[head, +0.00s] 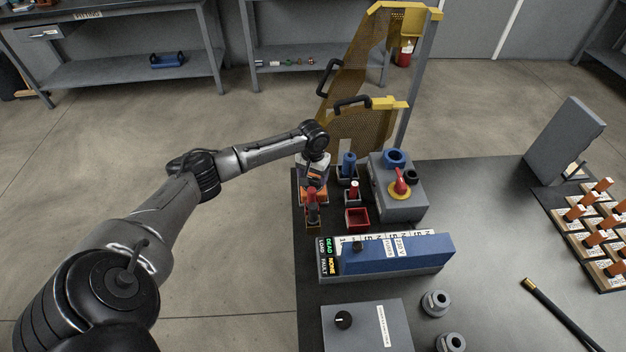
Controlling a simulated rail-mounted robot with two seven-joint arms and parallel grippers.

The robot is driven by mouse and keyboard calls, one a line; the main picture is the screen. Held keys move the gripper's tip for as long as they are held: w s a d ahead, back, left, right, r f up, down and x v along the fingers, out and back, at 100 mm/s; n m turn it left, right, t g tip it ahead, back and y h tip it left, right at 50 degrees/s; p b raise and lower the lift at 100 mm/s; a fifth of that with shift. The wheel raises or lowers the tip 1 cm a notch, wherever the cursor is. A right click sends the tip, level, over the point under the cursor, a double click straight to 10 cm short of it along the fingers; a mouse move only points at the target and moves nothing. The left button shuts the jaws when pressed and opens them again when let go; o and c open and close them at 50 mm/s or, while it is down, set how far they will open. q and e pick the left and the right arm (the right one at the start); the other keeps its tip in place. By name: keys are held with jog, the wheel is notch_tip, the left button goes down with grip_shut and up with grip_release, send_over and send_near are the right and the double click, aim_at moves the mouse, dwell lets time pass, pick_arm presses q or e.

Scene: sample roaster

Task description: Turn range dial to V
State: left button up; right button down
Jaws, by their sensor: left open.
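My left gripper (313,180) points down over the far left corner of the table. It is open by its look, but its fingertips are hard to make out. Just below it is an orange and dark device (315,199), mostly covered by the gripper; it may be the meter with the range dial. No dial face or V mark can be read there. Contact between gripper and device cannot be told. Black knobs also show on a grey box (365,326) at the front and on a blue bar-shaped unit (420,252). My right gripper is not in view.
Close right of the gripper stand a blue-topped holder (348,163), a red tray (357,219) and a grey box with a red handle (402,183). A yellow mesh guard (365,130) rises behind.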

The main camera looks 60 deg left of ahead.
pick_arm(q)
jog(key=shift+f, duration=0.65)
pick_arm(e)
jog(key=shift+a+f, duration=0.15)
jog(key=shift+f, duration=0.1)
pick_arm(q)
jog(key=c, duration=0.9)
jog(key=shift+r+p, duration=0.15)
jog(key=shift+p, duration=0.15)
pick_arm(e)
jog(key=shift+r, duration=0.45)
pick_arm(q)
jog(key=m+p, duration=0.3)
jog(key=p, duration=0.2)
jog(key=shift+r+p, duration=0.2)
jog(key=shift+p, duration=0.2)
jog(key=m+p, duration=0.2)
jog(key=m, duration=0.2)
jog(key=shift+f, duration=0.2)
jog(key=m+p, duration=0.1)
jog(key=m, duration=0.2)
jog(key=shift+f, duration=0.1)
jog(key=shift+m, duration=0.8)
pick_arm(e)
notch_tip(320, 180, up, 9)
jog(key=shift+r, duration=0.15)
